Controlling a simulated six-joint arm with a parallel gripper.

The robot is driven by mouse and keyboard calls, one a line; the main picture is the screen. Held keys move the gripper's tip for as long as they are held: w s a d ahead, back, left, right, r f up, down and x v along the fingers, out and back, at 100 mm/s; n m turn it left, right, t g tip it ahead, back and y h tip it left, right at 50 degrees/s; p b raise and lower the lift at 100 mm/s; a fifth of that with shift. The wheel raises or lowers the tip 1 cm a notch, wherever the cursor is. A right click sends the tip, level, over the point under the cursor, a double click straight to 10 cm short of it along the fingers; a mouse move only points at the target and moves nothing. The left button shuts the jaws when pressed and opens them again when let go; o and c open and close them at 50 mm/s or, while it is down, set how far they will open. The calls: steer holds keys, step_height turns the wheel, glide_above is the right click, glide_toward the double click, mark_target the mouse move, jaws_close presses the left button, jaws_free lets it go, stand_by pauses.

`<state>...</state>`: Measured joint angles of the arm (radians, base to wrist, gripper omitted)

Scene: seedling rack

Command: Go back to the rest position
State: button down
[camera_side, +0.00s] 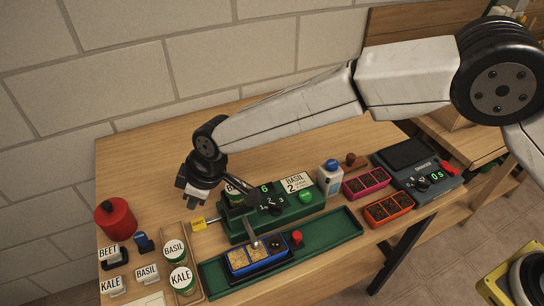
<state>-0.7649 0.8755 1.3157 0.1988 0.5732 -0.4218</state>
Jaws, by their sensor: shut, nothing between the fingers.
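My gripper (188,189) hangs from my white arm on the left half of the table, above the wooden surface and left of the green seeder machine (235,228). The wrist hides part of the machine's left end. The machine carries a "BASIL 2" card (296,183), numbered buttons and a green button (306,196). A blue seedling tray (258,257) with brown cells sits in the green channel (330,235) in front of it.
A red canister (115,219) and label stamps, including BEET (108,254), stand at left. Basil (174,252) and kale (182,279) jars stand in a wooden holder. Pink (366,182) and orange (389,209) trays and a grey device (420,172) reading 0 s are at right. The table's back left is clear.

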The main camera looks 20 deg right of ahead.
steer(key=w+d+r+m+t+h, duration=0.1)
steer(key=d+r+m, duration=0.15)
steer(key=d, duration=0.95)
steer(key=w+d+r+m+h, duration=0.15)
steer(key=d+m, duration=0.25)
steer(key=d, duration=0.8)
steer(key=s+d+m+h, duration=0.1)
steer(key=s+d+m, duration=0.4)
steer(key=s+d, duration=1.3)
steer(key=d+f, duration=0.1)
steer(key=d, duration=0.1)
steer(key=shift+d+g, duration=0.3)
steer(key=shift+g, duration=0.1)
